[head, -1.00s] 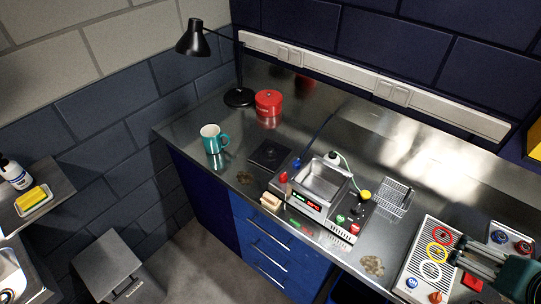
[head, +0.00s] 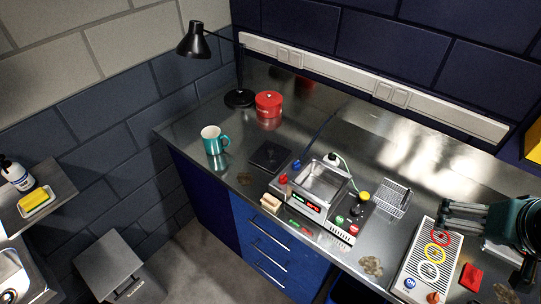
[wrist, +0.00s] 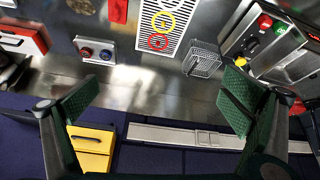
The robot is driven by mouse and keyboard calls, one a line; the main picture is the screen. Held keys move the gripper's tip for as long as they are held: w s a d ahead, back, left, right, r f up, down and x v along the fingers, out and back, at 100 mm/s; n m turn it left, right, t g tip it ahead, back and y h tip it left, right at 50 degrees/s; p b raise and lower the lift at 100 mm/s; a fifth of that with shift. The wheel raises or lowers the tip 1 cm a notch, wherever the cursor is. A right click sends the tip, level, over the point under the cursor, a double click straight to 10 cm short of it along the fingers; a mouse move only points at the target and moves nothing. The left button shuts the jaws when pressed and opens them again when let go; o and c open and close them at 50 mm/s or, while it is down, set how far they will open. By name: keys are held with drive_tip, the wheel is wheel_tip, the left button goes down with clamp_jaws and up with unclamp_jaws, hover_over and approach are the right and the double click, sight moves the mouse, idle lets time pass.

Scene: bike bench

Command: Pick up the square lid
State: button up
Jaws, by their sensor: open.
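The square lid (head: 270,155) appears to be the flat dark square with a small knob, lying on the metal bench left of the open-topped metal bath (head: 325,184). It is not seen in the wrist view. My gripper (head: 446,220) is at the right side of the bench, far from the lid, with its fingers toward the left of the picture. In the wrist view my gripper (wrist: 158,95) has its two green fingers wide apart with nothing between them.
A teal mug (head: 211,140), red round tin (head: 268,104) and black lamp (head: 239,97) stand beyond the lid. A wire basket (head: 391,198) and a slatted panel with coloured rings (head: 413,268) lie between the bath and my gripper.

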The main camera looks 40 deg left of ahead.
drive_tip(key=w+a+r+n+g+p, duration=0.1)
drive_tip(key=w+a+n, duration=0.1)
drive_tip(key=w+a, duration=0.4)
drive_tip(key=w+a+r+n+g+p, duration=0.1)
drive_tip(key=w+a+r+n, duration=0.2)
drive_tip(key=a, duration=0.6)
drive_tip(key=n+g+p, duration=0.4)
drive_tip(key=n+p, duration=0.2)
drive_tip(key=n, duration=0.5)
hover_over(271, 150)
drive_tip(key=shift+h, duration=0.4)
drive_tip(key=f, duration=2)
drive_tip(key=shift+w+d+f, duration=0.15)
drive_tip(key=shift+d, duration=0.05)
drive_tip(key=shift+a+f+n, duration=0.2)
drive_tip(key=shift+n, duration=0.1)
drive_tip(key=shift+f, duration=0.1)
drive_tip(key=shift+f, duration=1.2)
